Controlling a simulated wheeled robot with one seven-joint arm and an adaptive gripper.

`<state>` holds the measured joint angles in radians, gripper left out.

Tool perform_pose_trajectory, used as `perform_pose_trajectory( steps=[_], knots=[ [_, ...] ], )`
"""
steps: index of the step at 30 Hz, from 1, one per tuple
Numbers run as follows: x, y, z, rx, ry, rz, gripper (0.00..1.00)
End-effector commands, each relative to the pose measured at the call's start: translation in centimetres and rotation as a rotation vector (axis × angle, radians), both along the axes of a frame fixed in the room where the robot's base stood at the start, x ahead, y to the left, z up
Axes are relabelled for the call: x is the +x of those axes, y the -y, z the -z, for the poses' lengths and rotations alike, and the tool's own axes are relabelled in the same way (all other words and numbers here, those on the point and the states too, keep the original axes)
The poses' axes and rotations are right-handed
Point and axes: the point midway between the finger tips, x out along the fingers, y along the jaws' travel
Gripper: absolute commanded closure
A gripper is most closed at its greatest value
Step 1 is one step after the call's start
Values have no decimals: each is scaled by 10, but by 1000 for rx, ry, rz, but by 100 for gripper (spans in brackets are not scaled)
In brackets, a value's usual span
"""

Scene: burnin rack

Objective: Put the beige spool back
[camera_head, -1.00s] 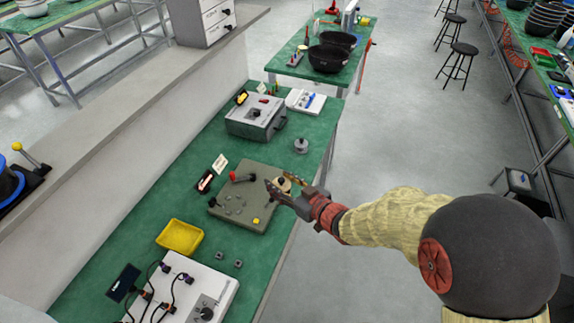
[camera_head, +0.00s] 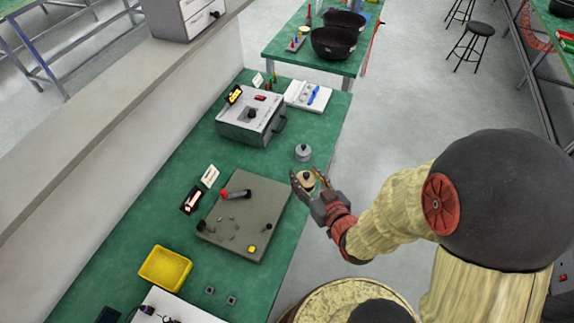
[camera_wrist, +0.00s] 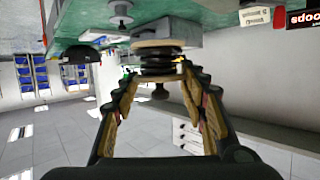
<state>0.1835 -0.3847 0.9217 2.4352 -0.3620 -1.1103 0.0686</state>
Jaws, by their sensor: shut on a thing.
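My gripper (camera_head: 309,184) is shut on the beige spool (camera_head: 306,178), above the right edge of the green bench, beside the grey board. In the wrist view the spool (camera_wrist: 158,58) sits between the fingertips, with a pale flange and a dark band around its middle. That view is upside down. The fingers hide part of the spool's sides. The grey-brown board (camera_head: 268,205) lies flat on the bench, left of the gripper. It carries a red-ended dark rod (camera_head: 236,194), small grey pieces and a yellow piece (camera_head: 252,249).
A grey knobbed cylinder (camera_head: 303,152) stands just beyond the gripper. A grey instrument box (camera_head: 250,118) and a white pad (camera_head: 308,96) stand farther back. A yellow tray (camera_head: 165,268) is at the front left. Bare green bench (camera_head: 130,235) shows left of the board.

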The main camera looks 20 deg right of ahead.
Motion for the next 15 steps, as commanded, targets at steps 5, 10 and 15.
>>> perform_pose_trajectory(
  steps=[5, 10, 15],
  knots=[
    [26, 0, 13, 0, 0, -8, 86],
    [64, 3, 31, 0, -1, -8, 86],
    [98, 5, 53, 1, -3, -8, 86]
  ],
)
